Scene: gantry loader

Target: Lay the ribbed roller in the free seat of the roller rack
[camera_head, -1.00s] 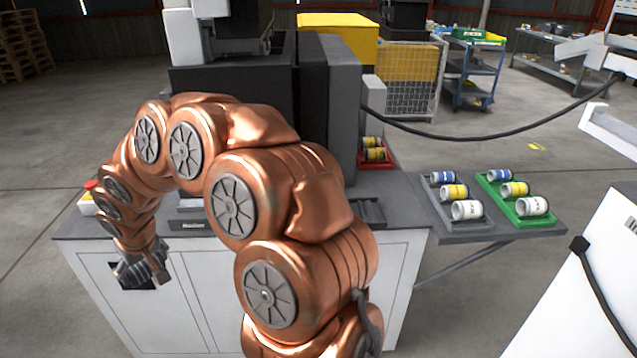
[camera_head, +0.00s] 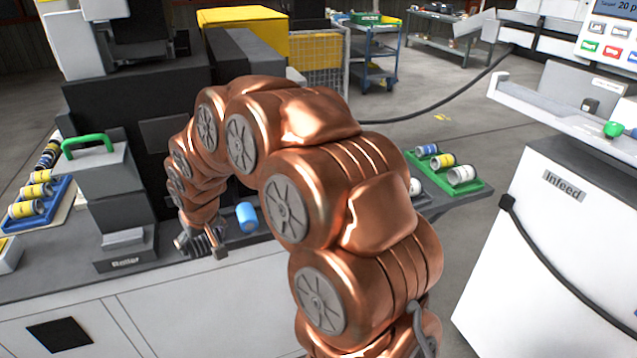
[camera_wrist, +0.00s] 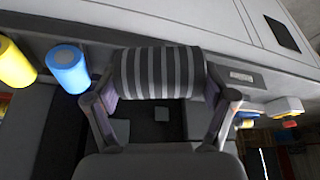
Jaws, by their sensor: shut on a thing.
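The ribbed roller (camera_wrist: 157,73), striped in light and dark grey, lies crosswise between the two fingers of my gripper (camera_wrist: 160,100) in the wrist view. My gripper is shut on it, one finger at each end. In the head view my gripper (camera_head: 203,243) is low at the front edge of the worktop, and the roller is hard to make out there. A blue roller (camera_wrist: 67,68) and a yellow roller (camera_wrist: 15,62) are left of it in the wrist view. The blue roller also shows in the head view (camera_head: 247,217), right of my gripper. My arm hides the rack, and I cannot make out its free seat.
A dark block with a green handle (camera_head: 88,143) stands on the worktop left of my gripper. A blue tray (camera_head: 40,215) of rollers is farther left. A green tray (camera_head: 478,186) of rollers is to the right. A white infeed cabinet (camera_head: 560,240) stands at right.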

